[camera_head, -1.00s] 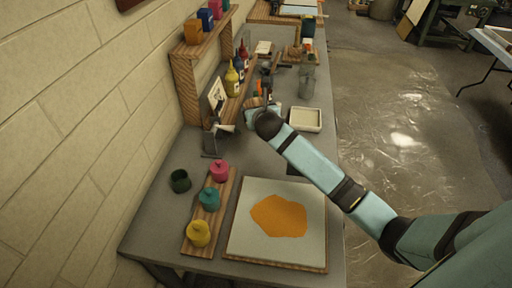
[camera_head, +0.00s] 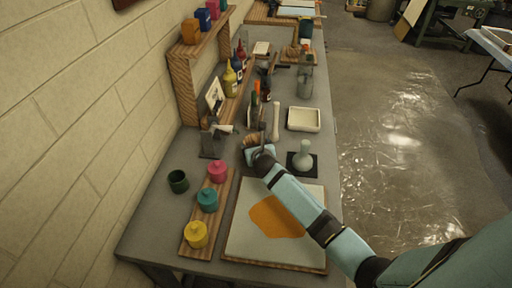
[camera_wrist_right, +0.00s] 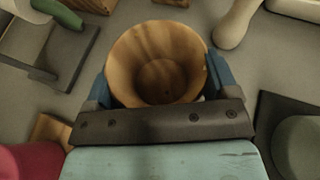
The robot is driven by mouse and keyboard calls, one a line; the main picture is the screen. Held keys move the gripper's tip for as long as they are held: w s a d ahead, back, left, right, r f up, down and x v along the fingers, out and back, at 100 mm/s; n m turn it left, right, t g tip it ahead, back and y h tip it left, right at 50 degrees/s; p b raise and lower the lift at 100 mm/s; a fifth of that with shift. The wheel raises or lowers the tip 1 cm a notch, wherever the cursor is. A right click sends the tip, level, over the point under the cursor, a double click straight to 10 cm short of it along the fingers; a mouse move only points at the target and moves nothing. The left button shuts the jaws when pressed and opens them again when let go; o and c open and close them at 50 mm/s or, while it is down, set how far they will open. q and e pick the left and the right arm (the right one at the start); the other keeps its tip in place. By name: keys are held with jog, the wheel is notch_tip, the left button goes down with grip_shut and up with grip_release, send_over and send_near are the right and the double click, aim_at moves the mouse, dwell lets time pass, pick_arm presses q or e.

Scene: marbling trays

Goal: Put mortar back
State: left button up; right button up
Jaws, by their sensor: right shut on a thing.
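The mortar is a striped wooden bowl (camera_wrist_right: 158,68), seen from above and empty in the right wrist view. My right gripper (camera_wrist_right: 160,85) is shut on it, with one blue-padded finger on each side of the bowl. In the head view the mortar (camera_head: 254,140) is partly hidden by my right gripper (camera_head: 260,151), over the middle of the bench. I cannot tell whether its base touches the bench. A pale pestle (camera_head: 276,121) lies just beyond it, and its rounded end also shows in the right wrist view (camera_wrist_right: 236,28). My left gripper is not in view.
A round-bottomed flask (camera_head: 302,158) stands on a black mat to the right. A cream tray (camera_head: 304,119) lies beyond it. Lidded jars on a wooden board (camera_head: 225,190), a dark green cup (camera_head: 178,181) and the marbling tray (camera_head: 235,246) are nearer. A grey stand (camera_head: 211,145) is left.

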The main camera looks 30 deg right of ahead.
jog(key=o, duration=0.9)
jog(key=shift+f, duration=0.1)
jog(key=shift+r, duration=0.2)
jog(key=v, duration=1.2)
jog(key=shift+r+p, duration=0.15)
jog(key=shift+p, duration=0.2)
